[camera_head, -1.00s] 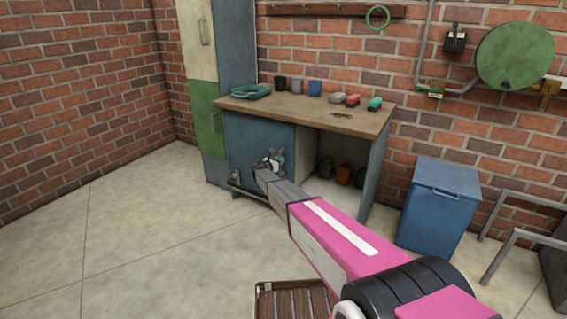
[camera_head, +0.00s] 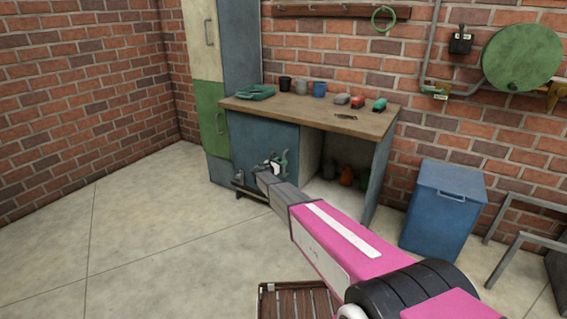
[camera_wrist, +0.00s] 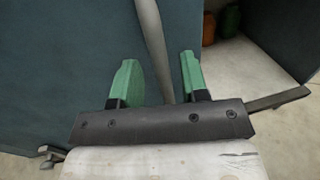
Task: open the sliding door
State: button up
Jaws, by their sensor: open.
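The sliding door is the blue panel (camera_head: 262,140) under the left part of the workbench; it also fills the left of the wrist view (camera_wrist: 60,70). A grey bar handle (camera_wrist: 151,35) runs up the door, close to its right edge. My gripper (camera_head: 272,163) is low in front of the door. In the wrist view my gripper (camera_wrist: 160,80) is open, with one green finger on each side of the handle. The handle passes between the fingers, nearer the right one; I cannot tell whether either touches it.
Right of the door, an open compartment (camera_head: 325,192) holds several small items. The workbench top (camera_head: 250,105) carries cups and tools. A tall green and cream cabinet (camera_head: 215,122) stands left, a blue bin (camera_head: 440,215) right. A slatted crate (camera_head: 290,300) is near me. The left floor is clear.

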jog(key=v, duration=0.8)
jog(key=shift+s+a, duration=0.1)
jog(key=s+d+m+g+y, duration=0.2)
jog(key=s+d+m+g, duration=0.3)
jog(key=s+d+m, duration=0.6)
jog(key=s+d+m+g+y, duration=0.2)
jog(key=s+d+m+g, duration=0.45)
jog(key=s, duration=0.95)
jog(key=s+d+r+m+y, duration=0.1)
jog(key=s+m+y, duration=0.3)
jog(key=s, duration=0.7)
jog(key=s+d+r+m+g+y, duration=0.1)
jog(key=s+r+m+y, duration=0.2)
jog(key=s, duration=0.9)
jog(key=shift+r+m+y, duration=0.2)
jog(key=shift+m+y, duration=0.7)
jog(key=shift+m, duration=0.35)
